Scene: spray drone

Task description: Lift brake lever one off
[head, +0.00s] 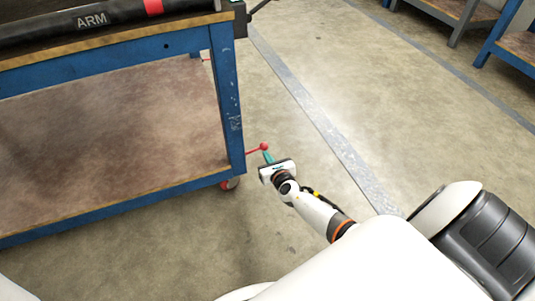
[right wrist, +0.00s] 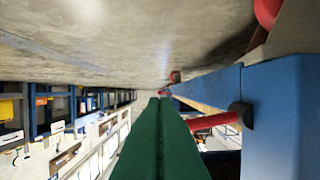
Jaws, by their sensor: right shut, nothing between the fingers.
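A red brake lever (head: 258,149) with a round ball end sticks out from the near right leg of a blue cart (head: 228,100), low above the floor. My right gripper (head: 266,156) has teal fingers, which are shut and empty. Its fingertips are right at the lever's ball end; I cannot tell whether they touch it. In the right wrist view the shut green fingers (right wrist: 160,120) point along the cart's blue frame, and a red rod (right wrist: 212,121) comes out of the blue post beside them. My left gripper is not in view.
The cart has a red caster wheel (head: 229,184) below the leg and a wooden lower shelf (head: 110,140). A black tube marked ARM (head: 92,20) lies on its top. Open concrete floor (head: 400,130) is to the right; other benches (head: 515,50) stand far off.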

